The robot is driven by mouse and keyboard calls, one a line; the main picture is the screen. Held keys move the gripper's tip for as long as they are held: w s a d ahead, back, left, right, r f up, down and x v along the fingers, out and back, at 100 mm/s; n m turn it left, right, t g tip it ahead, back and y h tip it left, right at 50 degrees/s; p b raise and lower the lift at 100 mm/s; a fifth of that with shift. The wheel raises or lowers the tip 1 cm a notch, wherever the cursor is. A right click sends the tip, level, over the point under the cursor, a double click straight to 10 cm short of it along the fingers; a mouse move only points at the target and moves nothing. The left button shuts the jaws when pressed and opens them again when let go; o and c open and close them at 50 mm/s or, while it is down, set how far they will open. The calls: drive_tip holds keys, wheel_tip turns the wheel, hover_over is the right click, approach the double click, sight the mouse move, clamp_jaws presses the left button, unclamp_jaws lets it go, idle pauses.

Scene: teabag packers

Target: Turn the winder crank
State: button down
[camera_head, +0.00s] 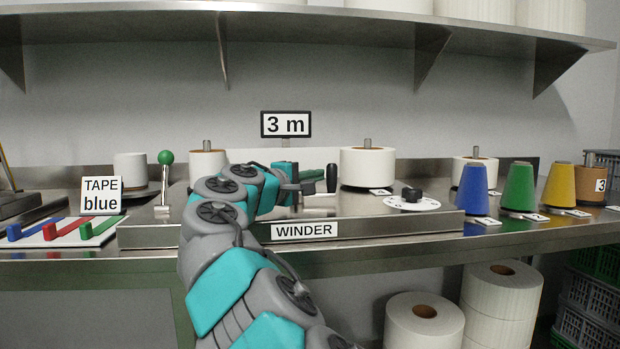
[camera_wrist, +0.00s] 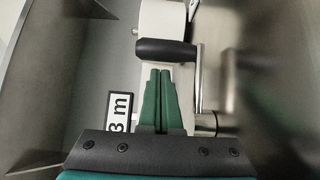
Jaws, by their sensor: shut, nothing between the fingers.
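The winder crank's black handle (camera_head: 331,178) stands upright in the head view, just right of my gripper (camera_head: 319,175). In the wrist view the handle (camera_wrist: 166,49) lies across the picture, just beyond my fingertips. The crank's metal arm (camera_wrist: 199,85) runs down to a round hub (camera_wrist: 206,124) right of my fingers. My gripper (camera_wrist: 158,72) has its two green fingers together with nothing between them. Whether the fingertips touch the handle is unclear. My arm hides part of the winder, whose label (camera_head: 304,231) shows on the front.
A "3 m" sign (camera_head: 286,124) stands behind the winder. A white dial with a black knob (camera_head: 412,196) sits right of the crank. Coloured cones, including a blue one (camera_head: 473,190), stand further right. A shelf (camera_head: 300,22) hangs above.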

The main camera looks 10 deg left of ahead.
drive_tip(key=shift+s+d, duration=0.3)
drive_tip(key=shift+d, duration=0.05)
drive_tip(key=shift+s, duration=0.1)
drive_tip(key=shift+s+d+r+m+g+h+p, duration=0.2)
drive_tip(key=shift+s+m+g+h+p, duration=0.25)
drive_tip(key=shift+h+p, duration=0.35)
drive_tip(key=shift+s+f, duration=0.15)
drive_tip(key=shift+s, duration=0.05)
drive_tip(key=shift+w, duration=0.15)
